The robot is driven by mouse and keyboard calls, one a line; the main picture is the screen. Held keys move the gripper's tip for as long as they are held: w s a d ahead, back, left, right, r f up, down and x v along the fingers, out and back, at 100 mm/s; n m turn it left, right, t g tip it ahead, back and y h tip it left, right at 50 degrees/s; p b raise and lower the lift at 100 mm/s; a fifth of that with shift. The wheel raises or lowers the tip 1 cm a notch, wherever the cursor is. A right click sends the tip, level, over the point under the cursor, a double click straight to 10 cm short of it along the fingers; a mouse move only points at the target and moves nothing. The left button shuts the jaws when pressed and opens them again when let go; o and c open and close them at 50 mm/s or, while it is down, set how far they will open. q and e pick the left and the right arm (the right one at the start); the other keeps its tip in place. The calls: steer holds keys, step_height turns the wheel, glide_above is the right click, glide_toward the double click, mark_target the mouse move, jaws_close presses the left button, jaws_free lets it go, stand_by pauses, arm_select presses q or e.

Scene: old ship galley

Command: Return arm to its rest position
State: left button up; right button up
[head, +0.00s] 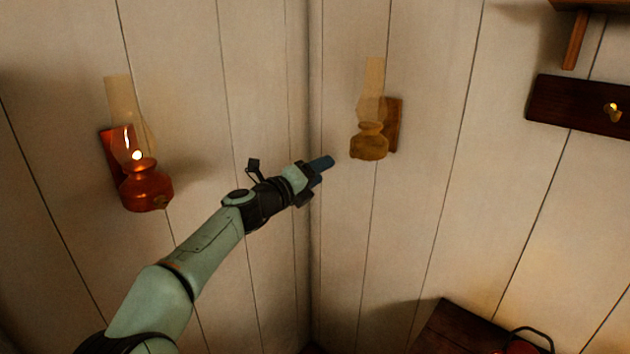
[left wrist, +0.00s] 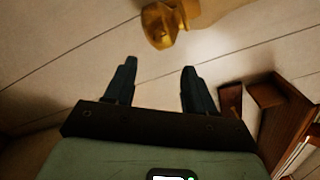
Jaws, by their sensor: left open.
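My left gripper (head: 322,164) reaches up from the lower left in the head view. It is near the wall corner, a little below and left of an unlit brass oil lamp (head: 369,141), with a visible gap in the picture. In the left wrist view my left gripper (left wrist: 158,85) has its two dark fingers apart with nothing between them. The brass lamp (left wrist: 160,25) shows beyond the fingertips there. My right gripper is in neither view.
A lit red oil lamp (head: 146,190) hangs on the left wall. A dark wooden board (head: 570,104) with a brass knob is on the right wall, below a shelf bracket (head: 575,40). A dark wooden piece (head: 455,328) stands low at right. White plank walls (head: 430,200) are otherwise bare.

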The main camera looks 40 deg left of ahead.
arm_select(q)
steer(key=shift+s, duration=0.5)
